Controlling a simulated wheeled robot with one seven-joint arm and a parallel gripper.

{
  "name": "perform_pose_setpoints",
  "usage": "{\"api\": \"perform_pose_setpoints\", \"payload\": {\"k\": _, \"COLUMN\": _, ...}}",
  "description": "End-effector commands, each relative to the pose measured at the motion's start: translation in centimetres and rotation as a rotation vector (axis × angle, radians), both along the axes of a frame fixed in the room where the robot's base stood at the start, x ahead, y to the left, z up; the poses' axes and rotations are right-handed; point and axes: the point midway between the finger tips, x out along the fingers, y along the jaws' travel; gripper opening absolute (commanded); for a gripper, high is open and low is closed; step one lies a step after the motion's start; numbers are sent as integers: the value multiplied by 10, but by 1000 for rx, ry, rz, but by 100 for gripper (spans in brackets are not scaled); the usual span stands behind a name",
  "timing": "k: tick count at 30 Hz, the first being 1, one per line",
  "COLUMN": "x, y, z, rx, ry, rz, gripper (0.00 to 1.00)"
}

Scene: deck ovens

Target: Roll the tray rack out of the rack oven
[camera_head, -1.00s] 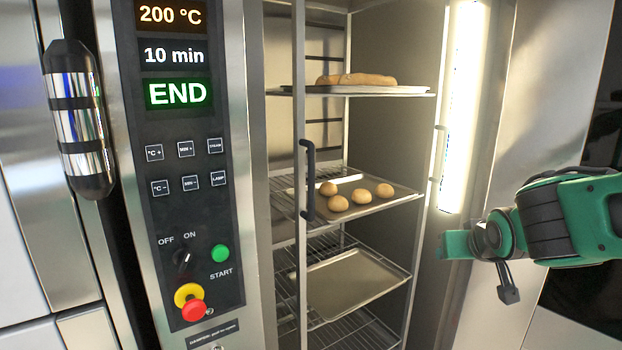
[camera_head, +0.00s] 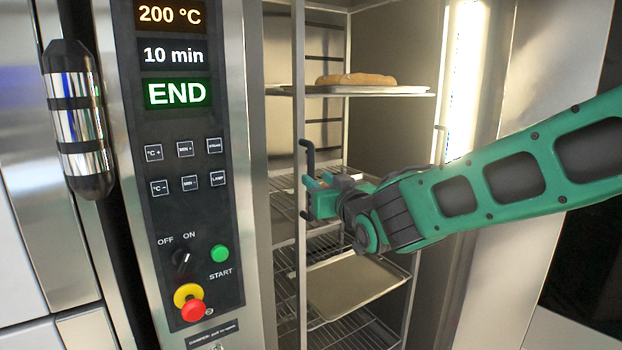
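The tray rack (camera_head: 301,112) stands inside the lit oven chamber, with trays on several levels. A dark vertical handle (camera_head: 308,158) is on its front left post. My green gripper (camera_head: 312,196) is at this handle, reaching in from the right. Its fingers are beside or around the handle's lower part; whether they are closed on it I cannot tell. The upper tray (camera_head: 405,90) holds long loaves (camera_head: 356,80). The lower tray (camera_head: 350,290) looks empty.
The control panel (camera_head: 180,170) left of the opening shows 200 °C, 10 min and END. A red and yellow stop button (camera_head: 191,305) is low on it. A bright lamp strip (camera_head: 463,75) runs down the chamber's right side. A chrome and black handle (camera_head: 75,120) is far left.

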Motion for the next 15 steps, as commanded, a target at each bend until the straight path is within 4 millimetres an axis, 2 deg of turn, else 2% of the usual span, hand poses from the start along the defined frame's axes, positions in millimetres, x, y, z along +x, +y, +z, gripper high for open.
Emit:
{"api": "perform_pose_setpoints", "payload": {"k": 6, "x": 32, "y": 13, "z": 0, "rx": -1, "ry": 0, "rz": -1, "gripper": 33}}
{"api": "perform_pose_setpoints", "payload": {"k": 15, "x": 48, "y": 20, "z": 0, "rx": 0, "ry": 0, "rz": 0, "gripper": 33}}
